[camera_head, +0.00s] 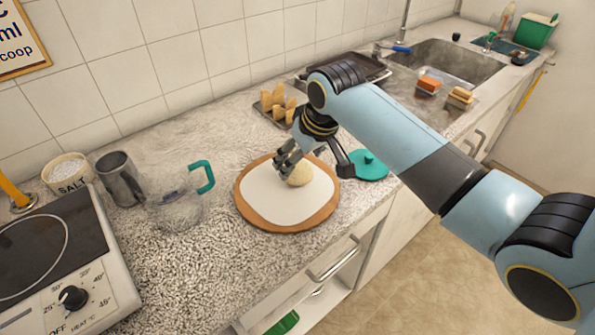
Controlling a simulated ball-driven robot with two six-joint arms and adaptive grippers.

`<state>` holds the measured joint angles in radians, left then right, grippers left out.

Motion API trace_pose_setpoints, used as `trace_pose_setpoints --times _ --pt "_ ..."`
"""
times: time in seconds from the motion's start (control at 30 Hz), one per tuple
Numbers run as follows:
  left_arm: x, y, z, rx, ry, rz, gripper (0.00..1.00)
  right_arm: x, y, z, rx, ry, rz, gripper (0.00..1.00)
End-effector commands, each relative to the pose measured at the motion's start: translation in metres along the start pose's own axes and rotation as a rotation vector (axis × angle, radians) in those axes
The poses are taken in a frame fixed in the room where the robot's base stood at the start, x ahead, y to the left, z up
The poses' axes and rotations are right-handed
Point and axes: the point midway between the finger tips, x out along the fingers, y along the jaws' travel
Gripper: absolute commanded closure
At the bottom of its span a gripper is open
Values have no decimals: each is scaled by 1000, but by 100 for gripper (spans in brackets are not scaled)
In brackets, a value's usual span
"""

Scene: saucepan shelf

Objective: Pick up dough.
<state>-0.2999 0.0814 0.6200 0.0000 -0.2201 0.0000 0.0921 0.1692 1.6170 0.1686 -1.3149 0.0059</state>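The dough (301,175) is a small pale ball on a white round sheet (285,207) that lies on a round wooden board (247,215). My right arm comes in from the right, and its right gripper (288,165) is low over the board, at the upper left side of the dough. The fingers are at or touching the dough and partly cover it. The far side of the dough is hidden, so I cannot tell whether the fingers are closed on it. My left gripper is not in view.
A teal lid (370,166) sits right of the board. A clear jug (175,208) with a teal handle stands left of it. A tray of bread-like pieces (277,103) is behind. A hotplate (65,270) is at the left, a sink (450,62) at the back right.

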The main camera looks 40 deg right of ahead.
Motion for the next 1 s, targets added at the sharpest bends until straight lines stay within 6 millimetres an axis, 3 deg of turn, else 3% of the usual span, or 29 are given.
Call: trace_pose_setpoints --times 0.3,0.57,0.9,1.0 --pt "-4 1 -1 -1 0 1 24 42 3 1 0 -1 1 25" --pt "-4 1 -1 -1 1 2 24 44 3 1 -1 0 1 25" --pt "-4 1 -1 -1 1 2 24 44 3 1 -1 0 1 69" --pt "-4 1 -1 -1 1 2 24 43 3 1 -1 1 1 71"
